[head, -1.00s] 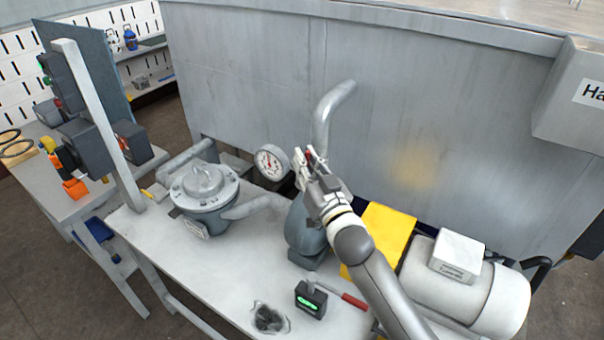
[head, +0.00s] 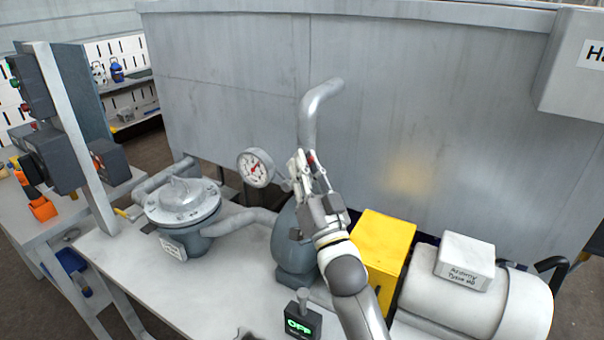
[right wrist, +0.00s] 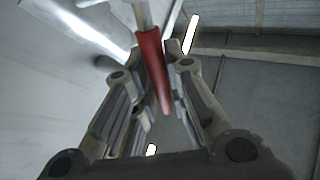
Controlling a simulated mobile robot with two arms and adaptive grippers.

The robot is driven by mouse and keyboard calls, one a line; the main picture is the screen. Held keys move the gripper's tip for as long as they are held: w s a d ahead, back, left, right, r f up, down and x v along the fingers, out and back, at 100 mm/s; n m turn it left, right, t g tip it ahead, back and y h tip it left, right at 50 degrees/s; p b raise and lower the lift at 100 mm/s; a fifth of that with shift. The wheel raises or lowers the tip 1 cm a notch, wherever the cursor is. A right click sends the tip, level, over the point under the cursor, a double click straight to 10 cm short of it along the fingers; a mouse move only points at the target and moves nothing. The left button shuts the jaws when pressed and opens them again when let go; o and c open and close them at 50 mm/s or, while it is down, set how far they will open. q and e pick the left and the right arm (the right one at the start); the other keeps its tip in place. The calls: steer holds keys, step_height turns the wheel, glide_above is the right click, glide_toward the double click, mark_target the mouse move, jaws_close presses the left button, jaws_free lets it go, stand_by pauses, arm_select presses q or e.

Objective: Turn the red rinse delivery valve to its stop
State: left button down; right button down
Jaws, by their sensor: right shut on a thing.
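The red valve handle (right wrist: 153,70) shows in the right wrist view as a red lever, lying between the two fingers of my right gripper (right wrist: 158,85). My right gripper is shut on it. In the head view my right gripper (head: 307,165) is at the grey delivery pipe (head: 314,115), above the pump body (head: 291,245). Only a small bit of red shows there between the fingers, and the rest of the valve is hidden by the gripper. My left gripper is not in view.
A pressure gauge (head: 256,168) stands just left of my right gripper. A lidded grey filter housing (head: 182,205) is further left. A yellow guard (head: 382,250) and a motor (head: 460,300) lie to the right. A small box with a green OFF display (head: 301,322) stands in front. A large tank wall (head: 230,80) is behind.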

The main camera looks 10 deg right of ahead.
stand_by(0.4)
steer(key=c, duration=1.4)
jaws_free()
steer(key=shift+c, duration=0.2)
steer(key=v, duration=1.2)
